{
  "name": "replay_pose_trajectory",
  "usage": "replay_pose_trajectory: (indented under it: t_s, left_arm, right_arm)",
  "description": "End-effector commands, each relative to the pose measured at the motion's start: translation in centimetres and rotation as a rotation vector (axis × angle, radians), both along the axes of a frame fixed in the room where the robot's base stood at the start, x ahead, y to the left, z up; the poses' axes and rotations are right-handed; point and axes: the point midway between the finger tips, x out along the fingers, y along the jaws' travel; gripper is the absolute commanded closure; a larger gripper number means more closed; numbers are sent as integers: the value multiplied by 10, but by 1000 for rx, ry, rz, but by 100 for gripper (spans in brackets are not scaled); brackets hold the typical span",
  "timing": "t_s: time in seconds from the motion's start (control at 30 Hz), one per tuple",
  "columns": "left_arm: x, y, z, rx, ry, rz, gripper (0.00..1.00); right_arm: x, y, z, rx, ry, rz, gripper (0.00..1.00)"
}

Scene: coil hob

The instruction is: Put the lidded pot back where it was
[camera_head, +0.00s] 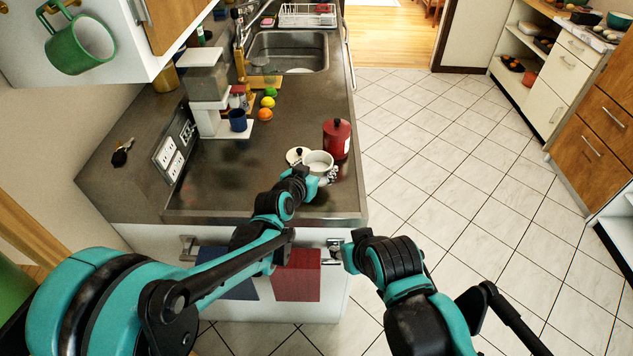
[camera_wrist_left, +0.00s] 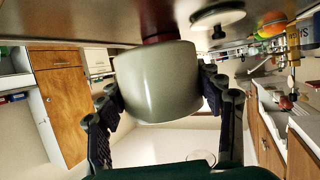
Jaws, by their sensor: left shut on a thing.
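A white pot (camera_head: 319,160) stands open near the front of the dark counter. Its white lid (camera_head: 296,157) with a black knob lies beside it, to its left. My left gripper (camera_head: 326,176) reaches over the counter's front part. In the left wrist view its fingers (camera_wrist_left: 160,82) close on both sides of the pot (camera_wrist_left: 158,85), and the lid (camera_wrist_left: 217,16) lies apart from it. I cannot tell whether the pot touches the counter. My right arm ends near a drawer handle; its right gripper (camera_head: 350,242) is mostly hidden and its fingers are not clear.
A red canister (camera_head: 337,139) with a black-knobbed lid stands close behind the pot. A coffee machine (camera_head: 207,90) with a blue mug (camera_head: 238,120), fruit (camera_head: 266,102) and a sink (camera_head: 288,50) are farther back. Bare counter (camera_head: 235,170) lies left of the pot.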

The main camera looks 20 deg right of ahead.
Motion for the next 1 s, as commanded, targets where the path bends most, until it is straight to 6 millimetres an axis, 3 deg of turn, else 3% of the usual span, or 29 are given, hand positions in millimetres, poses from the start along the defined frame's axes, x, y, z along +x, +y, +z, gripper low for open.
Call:
replay_pose_trajectory:
  t_s: [0.17,0.4,0.77,0.8,0.87,1.0]
  left_arm:
    - [2,3,-11,0,-1,-1,83]
    - [2,2,-43,0,-1,0,83]
    - [2,2,-45,0,-1,0,83]
    - [2,2,-45,0,0,-1,29]
    - [2,2,-45,0,0,-1,13]
    - [2,2,-44,1,-1,0,13]
  right_arm:
    - [0,0,-6,0,0,0,60]
    - [0,0,-23,0,0,0,60]
    - [0,0,-25,0,0,0,60]
    - [0,0,-25,0,0,0,60]
    - [0,0,-24,0,0,0,60]
    - [0,0,-24,0,0,0,60]
